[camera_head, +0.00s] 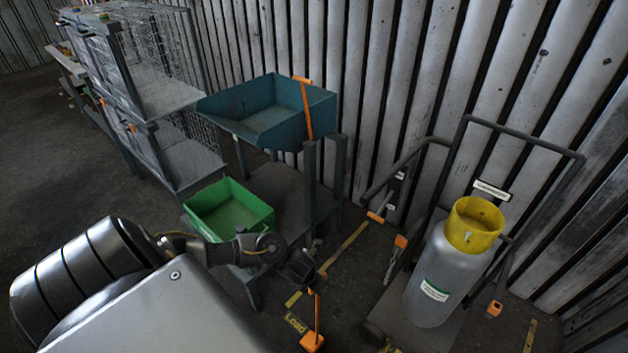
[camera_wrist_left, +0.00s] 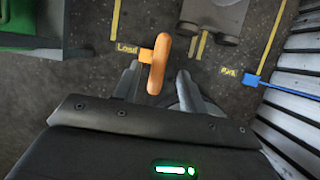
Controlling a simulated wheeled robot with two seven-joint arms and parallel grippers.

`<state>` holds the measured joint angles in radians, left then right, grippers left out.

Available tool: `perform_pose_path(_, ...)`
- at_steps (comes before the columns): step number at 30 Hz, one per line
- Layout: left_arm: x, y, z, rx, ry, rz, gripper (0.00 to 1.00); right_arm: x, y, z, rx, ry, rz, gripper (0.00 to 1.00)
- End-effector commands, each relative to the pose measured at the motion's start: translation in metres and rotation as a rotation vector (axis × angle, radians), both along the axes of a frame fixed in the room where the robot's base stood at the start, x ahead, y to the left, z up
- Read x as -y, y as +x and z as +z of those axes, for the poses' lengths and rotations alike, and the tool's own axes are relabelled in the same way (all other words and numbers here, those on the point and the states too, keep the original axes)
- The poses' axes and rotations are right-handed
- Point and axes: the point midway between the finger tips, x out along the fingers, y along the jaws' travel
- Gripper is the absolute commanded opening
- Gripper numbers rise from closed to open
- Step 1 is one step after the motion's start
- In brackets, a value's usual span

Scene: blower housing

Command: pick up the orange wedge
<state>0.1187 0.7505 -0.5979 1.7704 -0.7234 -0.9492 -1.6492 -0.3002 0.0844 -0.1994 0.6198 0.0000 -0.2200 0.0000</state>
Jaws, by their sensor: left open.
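The orange wedge (camera_head: 312,341) lies on the dark floor beside the yellow "Load" marking, with a thin upright orange handle rising from it. In the left wrist view the wedge (camera_wrist_left: 146,56) is partly hidden behind the rounded top of its handle (camera_wrist_left: 157,68). My left gripper (camera_head: 298,272) is above the wedge, close to the handle. In the left wrist view its fingers (camera_wrist_left: 160,85) are open, one on each side of the handle's line, with gaps visible. The exact depth between fingertips and handle is unclear. My right gripper is not in view.
A green bin (camera_head: 232,212) and a teal tray (camera_head: 268,112) stand behind my left arm. A grey cylinder with a yellow collar (camera_head: 474,225) stands on a cart at right. A blue block (camera_wrist_left: 251,79) lies on the floor right of the wedge.

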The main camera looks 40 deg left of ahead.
Motion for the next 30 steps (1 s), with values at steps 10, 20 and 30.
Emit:
perform_pose_path(10,-0.001,0.008,-0.017,-0.001,-0.002,0.003,0.42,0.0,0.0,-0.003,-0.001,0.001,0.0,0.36)
perform_pose_path(20,-0.003,0.026,-0.052,0.001,-0.002,0.002,0.42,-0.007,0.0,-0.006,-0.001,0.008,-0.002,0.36)
perform_pose_path(30,-0.003,0.026,-0.053,0.001,0.0,0.001,0.29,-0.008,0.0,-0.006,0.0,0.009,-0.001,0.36)
